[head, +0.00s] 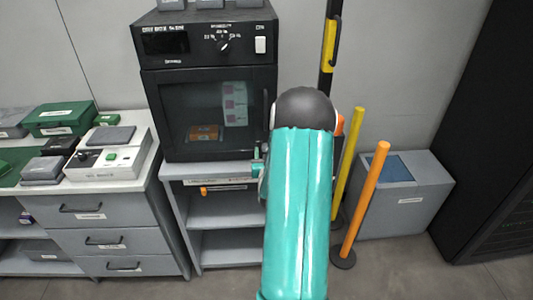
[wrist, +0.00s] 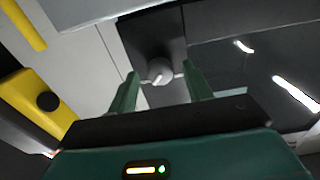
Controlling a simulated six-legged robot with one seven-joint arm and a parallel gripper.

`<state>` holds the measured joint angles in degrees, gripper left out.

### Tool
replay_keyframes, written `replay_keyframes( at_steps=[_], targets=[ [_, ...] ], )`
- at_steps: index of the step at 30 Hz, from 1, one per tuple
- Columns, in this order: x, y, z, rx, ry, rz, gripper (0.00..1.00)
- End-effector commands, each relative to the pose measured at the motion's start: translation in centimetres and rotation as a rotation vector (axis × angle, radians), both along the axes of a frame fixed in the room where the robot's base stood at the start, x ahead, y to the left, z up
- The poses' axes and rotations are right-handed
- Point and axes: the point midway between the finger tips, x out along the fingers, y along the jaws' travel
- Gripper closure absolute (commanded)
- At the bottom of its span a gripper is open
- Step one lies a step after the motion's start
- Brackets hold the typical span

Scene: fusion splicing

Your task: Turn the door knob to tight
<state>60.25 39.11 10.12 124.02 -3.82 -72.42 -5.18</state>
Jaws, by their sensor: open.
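In the head view the black oven (head: 160,125) has a shut glass door (head: 195,150). The knob is not visible there, and my arm covers the area right of the door. Part of my gripper (head: 257,168) shows beside the arm.
A grey drawer cabinet (head: 110,222) with instruments stands at left. Open grey shelves (head: 220,208) are under the oven. A yellow post (head: 347,160) and an orange post (head: 365,200) stand close right of my arm, before a grey bin (head: 425,200).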

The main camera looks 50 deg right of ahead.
Motion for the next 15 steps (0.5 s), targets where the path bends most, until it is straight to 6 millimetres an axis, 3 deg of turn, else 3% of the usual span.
replay_keyframes(
  at_steps=[8, 15],
  targets=[
    [0.15, -0.19, -0.03, 0.001, 0.001, 0.000, 0.50],
    [0.14, -0.17, -0.02, 0.001, 0.001, 0.000, 0.93]
  ],
)
